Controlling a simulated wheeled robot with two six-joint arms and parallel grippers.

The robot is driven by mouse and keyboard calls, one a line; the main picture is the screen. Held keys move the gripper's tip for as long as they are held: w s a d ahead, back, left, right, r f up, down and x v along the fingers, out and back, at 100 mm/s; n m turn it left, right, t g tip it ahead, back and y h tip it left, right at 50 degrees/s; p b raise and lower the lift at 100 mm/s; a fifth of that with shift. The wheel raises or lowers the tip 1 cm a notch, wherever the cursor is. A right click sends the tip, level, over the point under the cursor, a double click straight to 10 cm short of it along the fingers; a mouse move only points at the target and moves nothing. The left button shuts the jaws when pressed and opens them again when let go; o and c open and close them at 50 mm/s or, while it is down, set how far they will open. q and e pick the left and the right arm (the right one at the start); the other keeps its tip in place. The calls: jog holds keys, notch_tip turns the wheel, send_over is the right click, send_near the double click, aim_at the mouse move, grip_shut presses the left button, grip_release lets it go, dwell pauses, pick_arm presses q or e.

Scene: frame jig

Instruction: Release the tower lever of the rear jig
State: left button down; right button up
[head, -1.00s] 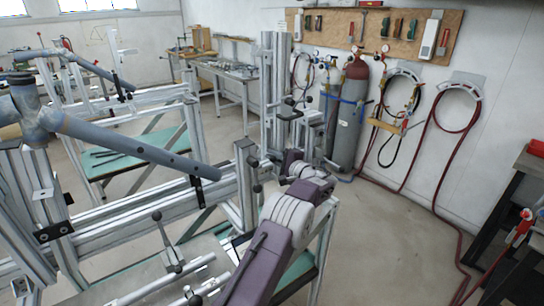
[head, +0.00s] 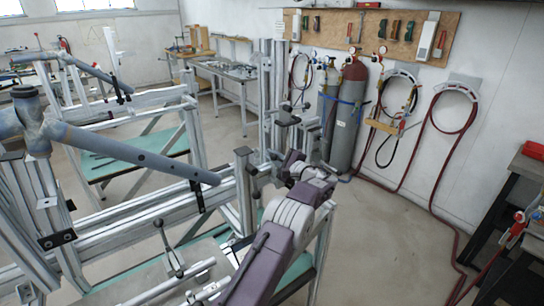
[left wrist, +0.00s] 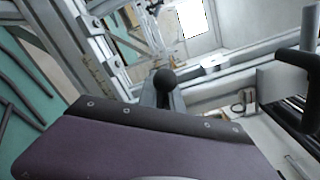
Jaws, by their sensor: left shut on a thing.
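My left gripper (head: 288,163) is at the end of my purple and white arm, beside the aluminium tower (head: 267,92) with dark clamp parts (head: 287,120). Its tips are partly hidden among the tower parts. In the left wrist view, the purple gripper body fills the lower part, and a lever with a black ball knob (left wrist: 165,80) stands just past its dark edge. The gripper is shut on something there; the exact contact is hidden. My right gripper is not in view.
A blue-grey tube (head: 140,152) on the near jig runs toward the tower. Another lever (head: 166,240) stands on the near jig. A second jig (head: 130,110) stands farther left. Gas cylinders (head: 348,120) and hoses line the wall.

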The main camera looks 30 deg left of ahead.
pick_arm(q)
jog(key=shift+f, duration=0.1)
jog(key=c, duration=1.5)
grip_release()
